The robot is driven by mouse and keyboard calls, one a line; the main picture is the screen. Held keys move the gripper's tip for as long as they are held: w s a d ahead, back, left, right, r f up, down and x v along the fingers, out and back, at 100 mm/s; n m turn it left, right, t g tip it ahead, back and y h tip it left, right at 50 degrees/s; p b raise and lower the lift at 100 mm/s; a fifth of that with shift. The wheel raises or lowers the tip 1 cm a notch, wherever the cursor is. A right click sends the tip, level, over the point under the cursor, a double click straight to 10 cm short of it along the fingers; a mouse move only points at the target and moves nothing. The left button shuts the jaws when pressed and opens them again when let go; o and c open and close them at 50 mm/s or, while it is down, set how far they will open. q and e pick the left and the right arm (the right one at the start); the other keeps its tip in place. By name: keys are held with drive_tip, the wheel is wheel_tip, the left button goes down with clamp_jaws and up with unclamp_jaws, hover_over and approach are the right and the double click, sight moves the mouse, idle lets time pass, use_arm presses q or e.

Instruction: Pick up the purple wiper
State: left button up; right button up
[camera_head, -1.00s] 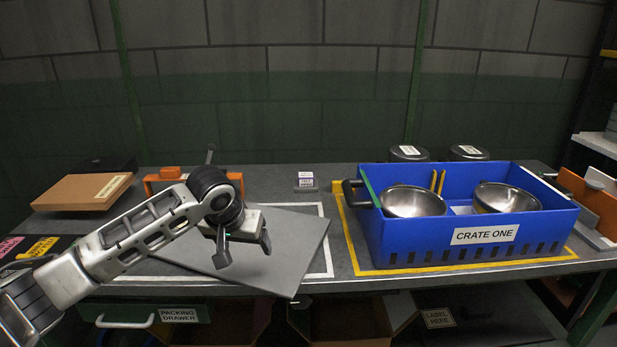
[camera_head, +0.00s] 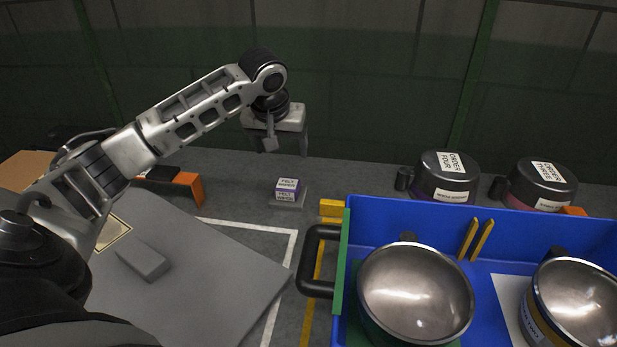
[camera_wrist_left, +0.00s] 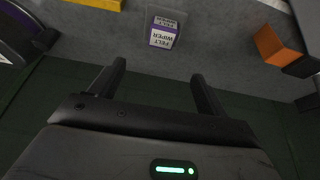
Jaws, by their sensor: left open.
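The purple wiper (camera_head: 287,190) is a small block with a purple band and white labels reading "FELT WIPER". It sits on a small grey base on the grey bench, left of the blue crate. It also shows in the left wrist view (camera_wrist_left: 163,32), beyond the fingertips and roughly midway between them. My left gripper (camera_head: 287,146) is open and empty, in the air above and behind the wiper in the head view. In the left wrist view its two fingers (camera_wrist_left: 158,75) are apart, with nothing between them. My right gripper is not in view.
The blue crate (camera_head: 347,275) holds steel pots, and its black handle (camera_head: 315,262) juts left. Two dark lidded pots (camera_head: 447,178) stand behind it. A grey board (camera_head: 205,270) lies at left, near an orange block (camera_head: 190,184). Bench around the wiper is clear.

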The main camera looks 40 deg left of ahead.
use_arm(q)
hover_over(287, 185)
drive_tip(key=s, duration=0.2)
drive_tip(key=f, duration=0.8)
drive_tip(key=shift+w+d+f, duration=0.1)
drive_tip(key=shift+d+f, duration=0.3)
drive_tip(key=shift+x, duration=2.9)
drive_tip(key=shift+d, duration=0.1)
drive_tip(key=c, duration=1.1)
